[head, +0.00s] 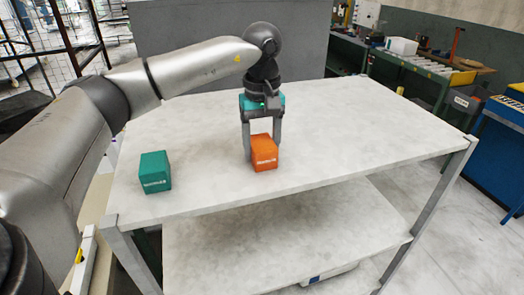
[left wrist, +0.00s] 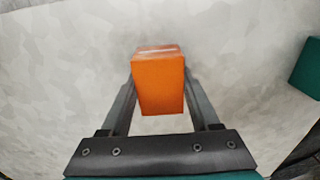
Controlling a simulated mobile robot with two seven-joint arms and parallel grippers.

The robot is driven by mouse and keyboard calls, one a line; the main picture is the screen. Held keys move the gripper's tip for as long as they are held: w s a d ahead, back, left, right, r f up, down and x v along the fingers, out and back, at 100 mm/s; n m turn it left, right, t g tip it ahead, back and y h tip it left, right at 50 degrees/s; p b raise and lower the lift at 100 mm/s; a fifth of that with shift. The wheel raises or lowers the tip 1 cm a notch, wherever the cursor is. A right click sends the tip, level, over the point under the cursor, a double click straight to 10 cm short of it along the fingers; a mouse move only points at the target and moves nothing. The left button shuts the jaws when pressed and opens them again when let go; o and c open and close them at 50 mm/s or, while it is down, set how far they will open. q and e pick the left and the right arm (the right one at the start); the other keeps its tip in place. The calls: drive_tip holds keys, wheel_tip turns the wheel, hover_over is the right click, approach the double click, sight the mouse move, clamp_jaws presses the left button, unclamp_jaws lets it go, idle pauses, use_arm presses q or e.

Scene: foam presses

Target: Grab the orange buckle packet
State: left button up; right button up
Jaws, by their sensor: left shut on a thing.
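The orange buckle packet (head: 264,154) is a small box with pale lettering on its front, near the middle of the white table. My left gripper (head: 262,148) points down over it, with one finger on each side. In the left wrist view the packet (left wrist: 159,80) sits between the two fingers (left wrist: 158,88), and the gripper is shut on it. Whether the packet touches the tabletop or is slightly raised, I cannot tell. My right gripper is not in view.
A teal box (head: 155,172) stands on the table (head: 350,130) to the left, and shows in part at the right edge of the left wrist view (left wrist: 307,68). The table's right half is clear. A lower shelf (head: 290,240) lies beneath. A blue cabinet (head: 496,150) stands at the right.

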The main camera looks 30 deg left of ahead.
use_arm(q)
clamp_jaws()
drive_tip(key=shift+r, duration=0.15)
